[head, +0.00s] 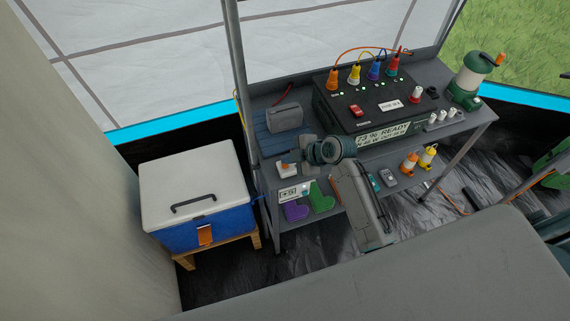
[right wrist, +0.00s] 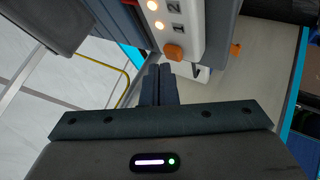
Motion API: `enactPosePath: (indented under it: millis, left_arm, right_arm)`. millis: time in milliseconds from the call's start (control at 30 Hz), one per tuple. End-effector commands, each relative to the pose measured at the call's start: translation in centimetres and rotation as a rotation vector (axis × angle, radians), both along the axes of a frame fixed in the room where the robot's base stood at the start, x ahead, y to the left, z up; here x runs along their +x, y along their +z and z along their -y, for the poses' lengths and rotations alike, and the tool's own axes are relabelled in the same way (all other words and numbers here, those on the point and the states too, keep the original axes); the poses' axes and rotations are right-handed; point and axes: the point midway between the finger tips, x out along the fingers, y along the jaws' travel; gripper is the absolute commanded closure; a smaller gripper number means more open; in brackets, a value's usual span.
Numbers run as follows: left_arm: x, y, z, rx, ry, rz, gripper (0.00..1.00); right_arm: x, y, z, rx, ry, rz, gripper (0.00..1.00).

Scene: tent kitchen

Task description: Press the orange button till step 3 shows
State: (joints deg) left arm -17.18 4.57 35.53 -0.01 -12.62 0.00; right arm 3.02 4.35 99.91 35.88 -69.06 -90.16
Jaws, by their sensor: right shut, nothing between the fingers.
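The orange button (right wrist: 173,52) is at the lower end of a white panel (right wrist: 196,30) in the right wrist view. My right gripper (right wrist: 159,68) is shut and empty. Its tips are close to the button, just below it in the picture; I cannot tell whether they touch. In the head view the right gripper (head: 308,151) is by the left end of the shelf, near a small white device with an orange part (head: 285,167). My left gripper is not in view.
A power box (head: 366,105) with coloured plugs stands on the shelf, its screen reading 73 % READY. A grey case (head: 284,117) is behind the gripper. A blue and white cooler (head: 195,190) stands left. Purple (head: 295,211) and green (head: 321,198) items lie lower down.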

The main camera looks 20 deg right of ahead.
Motion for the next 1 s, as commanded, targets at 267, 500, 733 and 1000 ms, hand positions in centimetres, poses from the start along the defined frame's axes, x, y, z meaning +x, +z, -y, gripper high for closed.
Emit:
enactPosePath:
  millis: [267, 500, 733, 1000]
  left_arm:
    - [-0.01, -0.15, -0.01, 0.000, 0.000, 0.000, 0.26]
    - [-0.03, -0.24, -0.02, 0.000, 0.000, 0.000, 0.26]
    - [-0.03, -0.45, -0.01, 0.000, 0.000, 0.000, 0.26]
    - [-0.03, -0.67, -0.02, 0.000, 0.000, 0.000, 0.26]
  right_arm:
    - [-0.01, -0.24, -0.01, 0.000, 0.000, 0.000, 1.00]
    - [0.00, -0.35, -0.02, 0.000, 0.000, 0.000, 1.00]
    - [0.00, -0.64, -0.02, 0.000, 0.000, 0.000, 1.00]
    - [-0.01, -0.98, -0.02, 0.001, -0.001, 0.000, 1.00]
